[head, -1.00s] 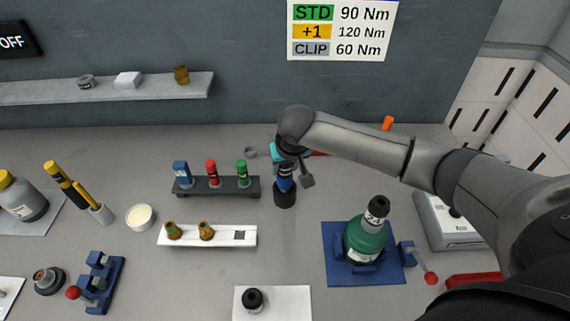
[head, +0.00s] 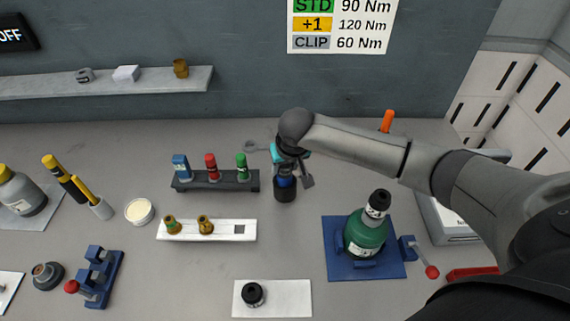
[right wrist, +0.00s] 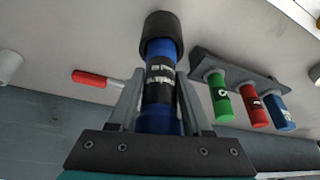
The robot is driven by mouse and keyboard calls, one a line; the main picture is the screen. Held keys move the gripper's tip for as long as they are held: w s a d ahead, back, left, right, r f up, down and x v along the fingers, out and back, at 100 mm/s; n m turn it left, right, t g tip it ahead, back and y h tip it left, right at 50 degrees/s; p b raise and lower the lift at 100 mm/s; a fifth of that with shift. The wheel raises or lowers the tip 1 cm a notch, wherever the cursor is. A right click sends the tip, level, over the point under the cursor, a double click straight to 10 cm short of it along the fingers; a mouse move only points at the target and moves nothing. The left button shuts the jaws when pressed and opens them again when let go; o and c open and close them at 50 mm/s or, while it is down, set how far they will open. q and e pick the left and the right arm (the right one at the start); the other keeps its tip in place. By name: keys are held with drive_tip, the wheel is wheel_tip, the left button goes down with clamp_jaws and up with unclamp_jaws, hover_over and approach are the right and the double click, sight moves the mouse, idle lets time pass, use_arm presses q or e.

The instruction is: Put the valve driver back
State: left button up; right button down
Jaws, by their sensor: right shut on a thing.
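My right gripper (head: 284,170) is shut on a blue cylindrical tool with a black labelled band, which I take to be the valve driver (right wrist: 160,75). The driver points down at the bench behind the white strip. A black cup-like piece (head: 285,192) surrounds its lower end, and it also shows in the right wrist view (right wrist: 161,32). I cannot tell whether this piece is a holder or part of the tool. The fingers grip the driver from both sides. My left gripper is not in view.
A dark rack (head: 215,185) with blue, red and green tools stands to the left. A white strip (head: 225,231) with two brass fittings lies in front. A green bottle (head: 365,234) stands on a blue base (head: 333,248) at right. The bench between them is clear.

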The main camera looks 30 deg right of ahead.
drive_tip(key=shift+w+f+b, duration=0.1)
drive_tip(key=shift+f+b, duration=0.2)
drive_tip(key=shift+f, duration=0.5)
drive_tip(key=c, duration=0.6)
unclamp_jaws()
drive_tip(key=o, duration=0.3)
drive_tip(key=shift+f, duration=0.1)
drive_tip(key=shift+o, duration=0.2)
drive_tip(key=shift+s+f, duration=0.1)
drive_tip(key=shift+s, duration=0.1)
wheel_tip(320, 180, up, 6)
drive_tip(key=p, duration=0.7)
drive_tip(key=shift+p, duration=0.4)
